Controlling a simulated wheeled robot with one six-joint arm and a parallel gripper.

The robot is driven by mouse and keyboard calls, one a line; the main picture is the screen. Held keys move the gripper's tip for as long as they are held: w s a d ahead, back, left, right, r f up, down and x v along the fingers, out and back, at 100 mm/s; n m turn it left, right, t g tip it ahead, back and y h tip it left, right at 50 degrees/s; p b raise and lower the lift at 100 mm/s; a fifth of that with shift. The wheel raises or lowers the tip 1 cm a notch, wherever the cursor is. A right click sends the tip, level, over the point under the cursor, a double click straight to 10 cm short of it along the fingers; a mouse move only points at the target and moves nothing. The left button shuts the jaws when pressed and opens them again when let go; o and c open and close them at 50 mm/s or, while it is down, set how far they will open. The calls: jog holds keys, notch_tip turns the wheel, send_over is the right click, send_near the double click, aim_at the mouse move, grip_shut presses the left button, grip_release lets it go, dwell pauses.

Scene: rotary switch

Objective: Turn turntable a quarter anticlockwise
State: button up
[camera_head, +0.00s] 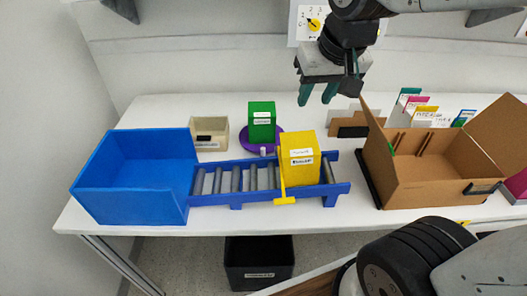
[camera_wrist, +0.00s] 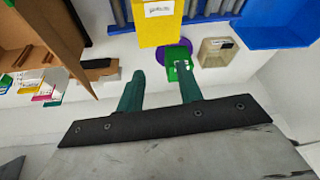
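The turntable (camera_head: 243,143) is a purple disc on the white table, behind the blue roller conveyor. A green box (camera_head: 262,118) with a white label stands on it and covers much of the disc. A small pale peg (camera_head: 263,152) shows at its front edge. In the wrist view the purple disc (camera_wrist: 171,53) is partly hidden by a yellow box and the green box (camera_wrist: 180,72). My gripper (camera_head: 317,97) hangs above the table, right of the turntable and apart from it. Its teal fingers are spread and empty, also in the wrist view (camera_wrist: 160,75).
A yellow box (camera_head: 299,160) stands on the blue conveyor (camera_head: 220,198), with a yellow lever in front. A blue bin (camera_head: 130,180) is left, a beige tray (camera_head: 209,134) behind, an open cardboard box (camera_head: 435,190) right. A yellow wall dial (camera_head: 314,24) is behind my gripper.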

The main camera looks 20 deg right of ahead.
jog(key=w+a+f+m+g, duration=0.2)
jog(key=w+f, duration=0.6)
jog(key=w, duration=0.2)
jog(key=m+g, duration=0.2)
jog(key=m, duration=0.1)
send_over(263, 147)
notch_tip(263, 147, down, 12)
jog(key=shift+f, duration=0.15)
notch_tip(263, 147, down, 8)
jog(key=shift+f, duration=0.1)
grip_shut()
